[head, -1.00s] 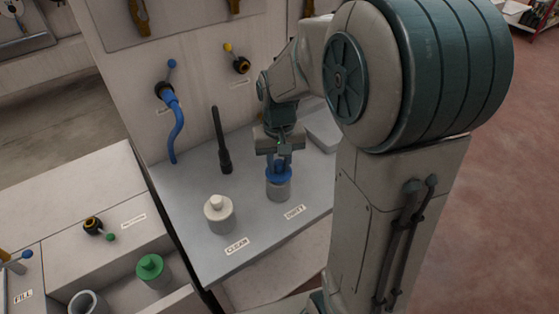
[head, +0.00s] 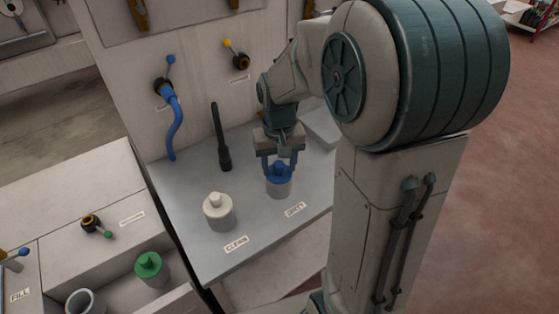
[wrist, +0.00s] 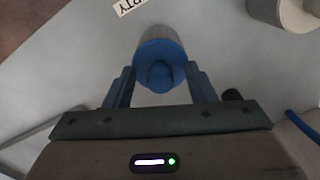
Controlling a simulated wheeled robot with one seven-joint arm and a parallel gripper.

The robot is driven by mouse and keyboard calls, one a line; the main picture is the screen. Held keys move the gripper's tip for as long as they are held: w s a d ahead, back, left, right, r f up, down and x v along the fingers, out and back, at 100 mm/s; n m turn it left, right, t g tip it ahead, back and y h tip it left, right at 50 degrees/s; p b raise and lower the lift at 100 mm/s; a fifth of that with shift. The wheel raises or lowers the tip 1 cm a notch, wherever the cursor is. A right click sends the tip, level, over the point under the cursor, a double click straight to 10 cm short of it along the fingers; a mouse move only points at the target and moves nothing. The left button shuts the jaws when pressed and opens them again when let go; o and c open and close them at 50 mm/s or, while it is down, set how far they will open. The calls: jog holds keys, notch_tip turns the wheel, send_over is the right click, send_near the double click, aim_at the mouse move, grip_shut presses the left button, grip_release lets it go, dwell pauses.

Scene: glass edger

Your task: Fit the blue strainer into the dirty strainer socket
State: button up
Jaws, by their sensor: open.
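The blue strainer (head: 279,172) sits upright in the top of the grey cylindrical socket (head: 279,189), behind the label that reads DIRTY. The strainer's knob also shows in the wrist view (wrist: 160,74). My gripper (head: 280,162) is right at the strainer from above and behind. Its fingers are spread open, one on each side of the knob, with gaps visible in the wrist view (wrist: 160,85). How deep the strainer sits in the socket is partly hidden by its own rim.
A white-capped cylinder (head: 219,211) stands to the left by the CLEAN label. A black wand (head: 221,137) and a blue hose (head: 174,130) are behind it. A green-capped cylinder (head: 151,269) is in the lower left tray. The shelf front is clear.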

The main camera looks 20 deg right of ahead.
notch_tip(320, 180, up, 14)
dwell(0.5)
jog(key=shift+f, duration=0.1)
